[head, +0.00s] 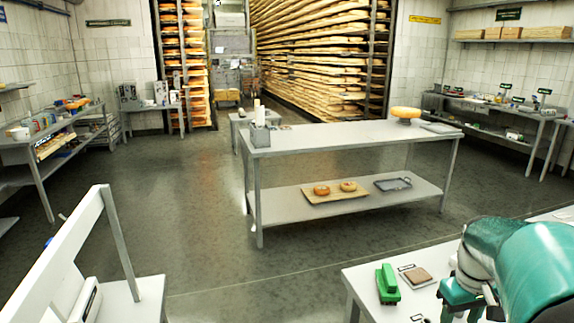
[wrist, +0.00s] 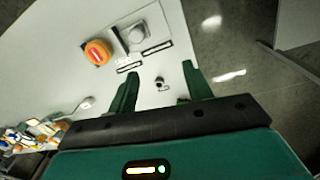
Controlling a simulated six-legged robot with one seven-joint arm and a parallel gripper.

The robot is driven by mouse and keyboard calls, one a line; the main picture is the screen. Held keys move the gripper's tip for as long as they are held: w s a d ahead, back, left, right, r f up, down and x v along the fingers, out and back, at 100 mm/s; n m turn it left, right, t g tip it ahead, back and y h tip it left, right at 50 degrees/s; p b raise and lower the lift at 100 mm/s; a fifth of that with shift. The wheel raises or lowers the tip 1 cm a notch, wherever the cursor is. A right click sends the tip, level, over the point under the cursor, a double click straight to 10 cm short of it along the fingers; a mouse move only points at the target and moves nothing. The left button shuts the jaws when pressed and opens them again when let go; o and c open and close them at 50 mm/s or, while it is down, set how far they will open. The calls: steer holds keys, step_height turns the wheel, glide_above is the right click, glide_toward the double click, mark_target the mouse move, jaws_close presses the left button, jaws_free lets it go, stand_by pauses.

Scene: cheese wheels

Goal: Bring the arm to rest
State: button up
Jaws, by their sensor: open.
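My gripper (wrist: 160,74) shows in the wrist view with its two green fingers well apart. Nothing is held between them. Beyond the fingers is a white tabletop (wrist: 70,62), and a small dark object (wrist: 157,99) shows in the gap between them. In the head view my teal arm (head: 535,265) is folded at the lower right, over the near white table (head: 365,275). I cannot make out the fingers clearly there.
A green object (head: 388,283) and a brown block (head: 417,275) lie on the near table. The wrist view shows an orange round item (wrist: 97,52) and a grey object (wrist: 134,38). A long table (head: 330,138) bears a cheese wheel (head: 405,113). Open floor (head: 200,210) lies between.

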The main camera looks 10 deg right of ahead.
steer(key=w+a+r+n+t+h, duration=0.1)
steer(key=a+r, duration=0.1)
steer(key=a, duration=0.7)
steer(key=w+a+r+t, duration=0.1)
steer(key=a+r+t, duration=0.15)
steer(key=a, duration=0.65)
steer(key=s+a+r+t+y, duration=0.1)
steer(key=s+a+t, duration=0.1)
steer(key=s+a, duration=0.5)
steer(key=a, duration=0.3)
steer(key=shift+a+r+y, duration=0.25)
steer(key=shift+y, duration=0.05)
steer(key=c, duration=0.3)
steer(key=shift+s, duration=0.15)
